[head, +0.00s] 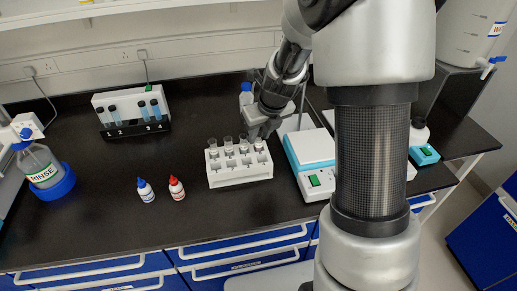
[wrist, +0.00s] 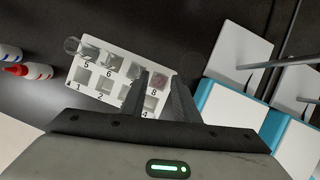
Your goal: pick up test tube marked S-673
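A white test tube rack (head: 240,174) stands on the dark bench, with several clear tubes along its back row. It also shows in the wrist view (wrist: 92,66), with numbered slots. No marking S-673 is legible on any tube. My gripper (head: 262,135) is above the right end of the rack, close to the rightmost tube (head: 259,146). In the wrist view my gripper's (wrist: 161,78) two dark fingers stand apart, on either side of the area by slot 8. The fingers hide part of the rack, and I cannot tell whether they touch a tube.
A white and teal balance (head: 310,150) stands close right of the rack. Blue-capped (head: 146,190) and red-capped (head: 177,188) bottles are to the left. Another tube rack (head: 130,124) stands behind left, and a rinse bottle (head: 42,165) is far left. The bench front-right of the bottles is clear.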

